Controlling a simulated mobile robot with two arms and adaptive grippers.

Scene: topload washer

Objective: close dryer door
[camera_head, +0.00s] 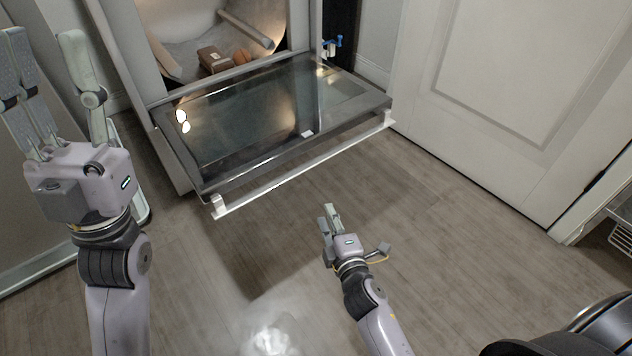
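The dryer door (270,115) is a dark glass panel in a grey frame. It is folded down and open, lying roughly flat in front of the machine. A pale bar handle (305,165) runs along its front edge. My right gripper (329,211) is low in front of the handle, near the middle, apart from it. Its fingers are seen nearly edge-on, so I cannot tell whether they are parted. My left gripper (43,40) is left of the machine, fingers pointing up the picture, open and empty, apart from the door.
The open machine cavity (185,25) holds a brown box-like item (213,60) and a small rounded brown item (242,55). A white panelled door (510,90) stands at the right. A wire rack (622,235) is at the right edge. The wooden floor (450,240) before the door is clear.

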